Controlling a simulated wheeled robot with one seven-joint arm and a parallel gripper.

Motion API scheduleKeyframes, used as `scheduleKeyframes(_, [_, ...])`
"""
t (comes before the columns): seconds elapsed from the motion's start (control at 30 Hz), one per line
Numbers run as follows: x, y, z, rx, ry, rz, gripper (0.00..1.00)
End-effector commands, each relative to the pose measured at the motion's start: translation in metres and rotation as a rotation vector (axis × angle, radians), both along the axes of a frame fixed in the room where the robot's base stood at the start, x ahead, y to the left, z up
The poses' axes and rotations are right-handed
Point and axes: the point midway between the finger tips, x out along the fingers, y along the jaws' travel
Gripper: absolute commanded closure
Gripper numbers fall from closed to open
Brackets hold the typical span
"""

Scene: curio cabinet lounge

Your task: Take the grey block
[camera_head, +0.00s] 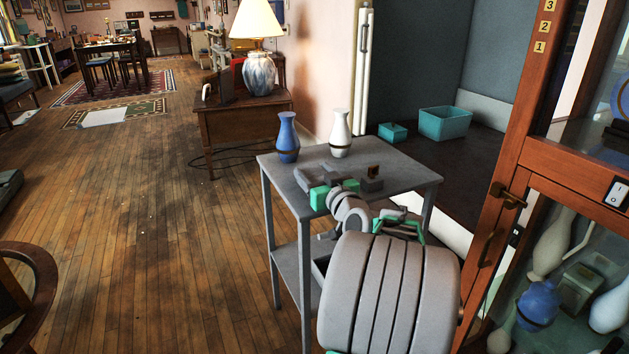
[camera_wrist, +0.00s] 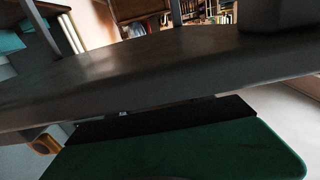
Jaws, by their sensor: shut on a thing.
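My gripper (camera_head: 335,183) is over the top of a grey side table (camera_head: 412,180) in the head view, with green parts beside it. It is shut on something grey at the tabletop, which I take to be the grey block. The arm partly hides it, and I cannot tell whether it touches the table. Small dark grey shapes and a brown piece (camera_head: 374,171) lie close around the gripper. In the wrist view a dark grey surface crosses the picture close up, above a green part of my gripper (camera_wrist: 185,150).
A blue vase (camera_head: 287,138) and a white vase (camera_head: 340,134) stand at the table's back edge. A wooden desk (camera_head: 240,123) with a lamp (camera_head: 260,60) is behind. A glass cabinet (camera_head: 510,150) stands close at right. Teal bins (camera_head: 445,123) lie beyond.

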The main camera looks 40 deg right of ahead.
Motion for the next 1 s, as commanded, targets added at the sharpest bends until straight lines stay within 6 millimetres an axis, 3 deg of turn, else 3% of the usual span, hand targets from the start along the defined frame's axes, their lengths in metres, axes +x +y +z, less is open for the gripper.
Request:
scheduleKeyframes(0.37, [0.0, 0.0, 0.005, -0.002, -0.001, 0.0, 0.86])
scheduleKeyframes(0.6, [-0.002, 0.002, 0.041, -0.004, -0.003, 0.0, 0.86])
scheduleKeyframes(0.83, [-0.04, 0.039, 0.106, -0.008, -0.004, -0.003, 0.86])
scheduleKeyframes(1.0, [-0.077, 0.073, 0.121, -0.005, -0.002, -0.004, 0.86])
